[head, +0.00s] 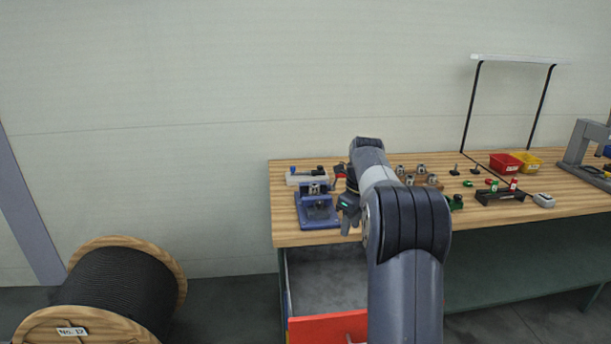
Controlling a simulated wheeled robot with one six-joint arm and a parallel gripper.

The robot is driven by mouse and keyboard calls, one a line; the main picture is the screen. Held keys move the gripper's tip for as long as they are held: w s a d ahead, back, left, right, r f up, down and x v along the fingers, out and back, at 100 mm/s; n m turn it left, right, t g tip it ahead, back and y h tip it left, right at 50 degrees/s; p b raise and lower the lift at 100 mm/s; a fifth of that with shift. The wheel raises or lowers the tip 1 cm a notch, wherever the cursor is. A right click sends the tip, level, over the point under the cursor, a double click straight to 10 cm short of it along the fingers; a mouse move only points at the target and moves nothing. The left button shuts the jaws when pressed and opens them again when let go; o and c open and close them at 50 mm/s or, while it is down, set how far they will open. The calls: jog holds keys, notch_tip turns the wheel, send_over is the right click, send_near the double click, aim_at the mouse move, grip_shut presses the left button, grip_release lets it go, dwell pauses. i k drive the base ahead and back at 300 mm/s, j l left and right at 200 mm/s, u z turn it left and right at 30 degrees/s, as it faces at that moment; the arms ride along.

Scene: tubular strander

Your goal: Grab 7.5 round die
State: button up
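My gripper (346,228) hangs over the front edge of the workbench, just right of a blue bench fixture (317,209). Its fingers are small and seen from behind, so whether they are open or shut is unclear. Several small grey metal pieces (421,169), which may be dies, stand in a wooden holder (439,187) behind and right of my arm. No size marking is readable, so I cannot tell which is the 7.5 round die. My arm hides part of the holder and the bench around it.
The wooden workbench (285,232) has an open drawer (325,283) with a red front below my gripper. To the right are a dark rack (499,196), a red bin (505,163) and a yellow bin (527,162). A cable drum (118,290) stands on the floor at left.

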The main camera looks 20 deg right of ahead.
aim_at(314, 188)
jog(key=i+j+z, duration=0.3)
jog(key=i+j, duration=0.3)
jog(key=i+j+z, duration=0.3)
jog(key=i+j, duration=0.35)
jog(key=j, duration=0.15)
jog(key=i+j+z, duration=0.4)
jog(key=i+j, duration=0.05)
